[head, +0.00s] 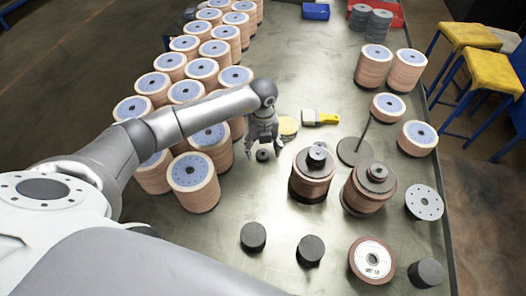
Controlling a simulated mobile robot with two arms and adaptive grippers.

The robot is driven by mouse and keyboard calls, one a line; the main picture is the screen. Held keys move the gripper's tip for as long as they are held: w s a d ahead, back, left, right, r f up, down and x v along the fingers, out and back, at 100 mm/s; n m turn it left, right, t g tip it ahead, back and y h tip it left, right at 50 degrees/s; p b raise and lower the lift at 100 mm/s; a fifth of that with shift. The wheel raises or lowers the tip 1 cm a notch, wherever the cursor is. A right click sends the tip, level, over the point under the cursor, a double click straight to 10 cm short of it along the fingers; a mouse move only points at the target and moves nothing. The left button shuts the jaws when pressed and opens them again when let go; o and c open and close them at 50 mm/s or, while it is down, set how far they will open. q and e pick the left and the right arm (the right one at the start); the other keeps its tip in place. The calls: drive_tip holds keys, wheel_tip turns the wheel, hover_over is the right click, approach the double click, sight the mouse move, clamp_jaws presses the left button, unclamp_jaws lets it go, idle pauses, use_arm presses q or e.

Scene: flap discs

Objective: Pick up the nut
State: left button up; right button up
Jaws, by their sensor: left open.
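The nut (263,155) appears to be the small dark ring lying on the metal table. It sits left of the middle stack of dark discs. My left gripper (259,157) points down over the nut, with its fingers spread and open around it. Whether the fingers touch the nut or the table I cannot tell. My right gripper is not in view.
Several stacks of flap discs (193,182) line the left side of the table (280,205). A disc stack (312,176) with a black knob stands right of the gripper. Black cylinders (253,237) stand in front.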

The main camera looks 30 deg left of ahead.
use_arm(q)
drive_tip(key=shift+f, duration=0.95)
drive_tip(key=c, duration=1.1)
